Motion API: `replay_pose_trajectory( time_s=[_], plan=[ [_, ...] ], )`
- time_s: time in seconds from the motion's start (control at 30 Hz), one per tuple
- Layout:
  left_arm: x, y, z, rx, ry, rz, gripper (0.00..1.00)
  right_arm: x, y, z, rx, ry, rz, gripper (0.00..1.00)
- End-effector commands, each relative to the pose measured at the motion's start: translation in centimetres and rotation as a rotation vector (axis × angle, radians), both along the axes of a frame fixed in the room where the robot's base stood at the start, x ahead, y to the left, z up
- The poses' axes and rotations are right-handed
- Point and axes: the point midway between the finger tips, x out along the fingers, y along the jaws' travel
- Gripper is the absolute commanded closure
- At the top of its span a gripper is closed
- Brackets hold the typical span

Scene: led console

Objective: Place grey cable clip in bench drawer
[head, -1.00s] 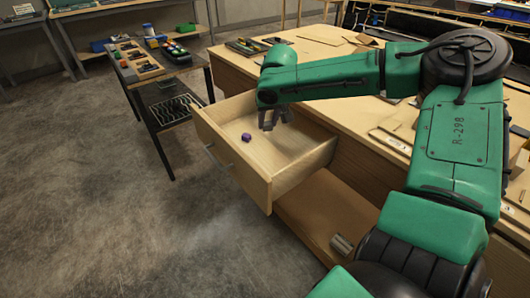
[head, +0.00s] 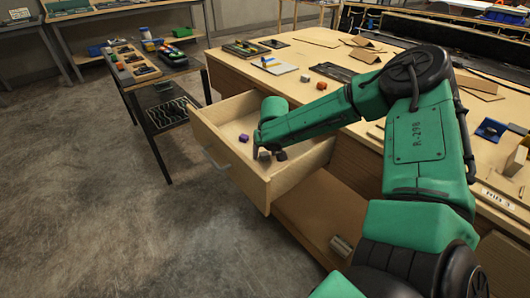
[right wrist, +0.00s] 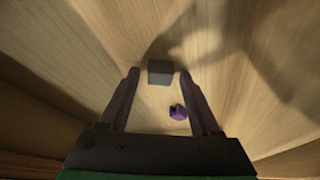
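The grey cable clip (right wrist: 160,72) shows in the right wrist view as a small grey block between the tips of my right gripper (right wrist: 160,80). There is a gap on each side of it, so the fingers are open and apart from it. It appears to be at the drawer floor. In the head view my right gripper (head: 272,155) reaches down into the pulled-out bench drawer (head: 232,172); I cannot pick out the clip there. My left gripper is out of view.
A small purple part (head: 244,138) lies in the drawer, and shows beside the right finger in the wrist view (right wrist: 178,112). The drawer walls stand close around my gripper. The wooden bench top (head: 300,62) holds several small parts. A metal cylinder (head: 341,246) lies on the shelf below.

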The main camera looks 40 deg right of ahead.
Motion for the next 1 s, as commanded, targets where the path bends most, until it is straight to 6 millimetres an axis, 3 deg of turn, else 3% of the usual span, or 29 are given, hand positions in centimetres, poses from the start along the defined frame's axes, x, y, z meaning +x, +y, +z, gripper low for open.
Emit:
replay_pose_trajectory(
  time_s=[0.27,0.43,0.8,1.0],
  plan=[
    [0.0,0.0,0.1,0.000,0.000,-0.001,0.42,0.0,0.0,0.1,0.000,0.000,0.000,0.34],
    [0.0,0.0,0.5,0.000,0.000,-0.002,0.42,-0.1,0.1,1.1,0.001,-0.003,-0.001,0.34],
    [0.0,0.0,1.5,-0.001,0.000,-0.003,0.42,-3.1,1.5,9.3,0.002,-0.006,0.000,0.34],
    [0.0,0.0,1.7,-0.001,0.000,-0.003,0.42,-4.1,1.9,11.4,0.000,0.000,0.001,0.34]
  ],
)
